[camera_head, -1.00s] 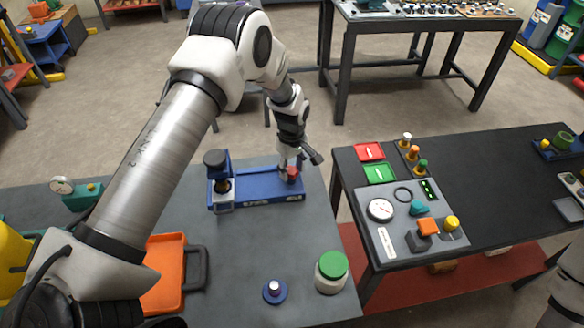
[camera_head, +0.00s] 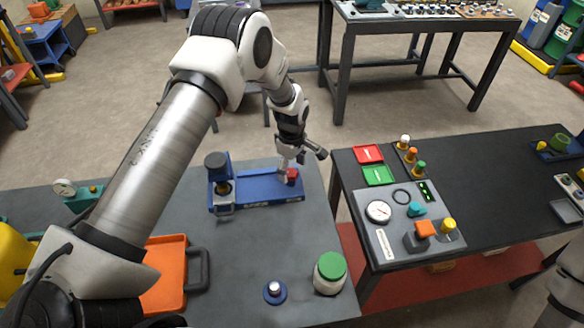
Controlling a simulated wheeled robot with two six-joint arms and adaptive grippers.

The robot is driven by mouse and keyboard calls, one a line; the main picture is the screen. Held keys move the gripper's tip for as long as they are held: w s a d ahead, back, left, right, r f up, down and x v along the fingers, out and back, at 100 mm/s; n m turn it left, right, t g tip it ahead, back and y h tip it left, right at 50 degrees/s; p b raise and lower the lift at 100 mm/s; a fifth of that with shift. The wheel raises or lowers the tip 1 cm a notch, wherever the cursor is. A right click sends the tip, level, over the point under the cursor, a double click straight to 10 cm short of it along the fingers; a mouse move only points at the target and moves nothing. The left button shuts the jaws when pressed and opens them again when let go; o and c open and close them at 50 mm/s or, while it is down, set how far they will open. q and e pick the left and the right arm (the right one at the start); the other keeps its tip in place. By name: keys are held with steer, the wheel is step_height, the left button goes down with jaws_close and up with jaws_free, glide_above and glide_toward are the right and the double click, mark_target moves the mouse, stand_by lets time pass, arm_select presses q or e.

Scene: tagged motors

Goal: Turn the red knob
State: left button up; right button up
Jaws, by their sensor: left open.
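The small red knob (camera_head: 293,175) sits at the right end of a blue fixture (camera_head: 262,190) on the grey table, partly hidden by my gripper. My left gripper (camera_head: 291,170) reaches down from above at the knob, with a finger close on its left side and another part out to the upper right. It is open; whether a finger touches the knob cannot be told. My right gripper is not in view; only a bit of my right arm shows at the lower right edge.
An orange tray (camera_head: 165,270), a blue-based button (camera_head: 274,291) and a green-lidded jar (camera_head: 330,272) stand nearer. A control panel (camera_head: 388,238) sits on the dark table to the right, across a gap.

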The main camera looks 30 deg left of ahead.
mark_target(292, 172)
arm_select(q)
step_height(292, 172, up, 7)
steer(key=p, duration=0.4)
steer(key=shift+s, duration=0.1)
steer(key=shift+f, duration=0.1)
steer(key=shift+f, duration=0.1)
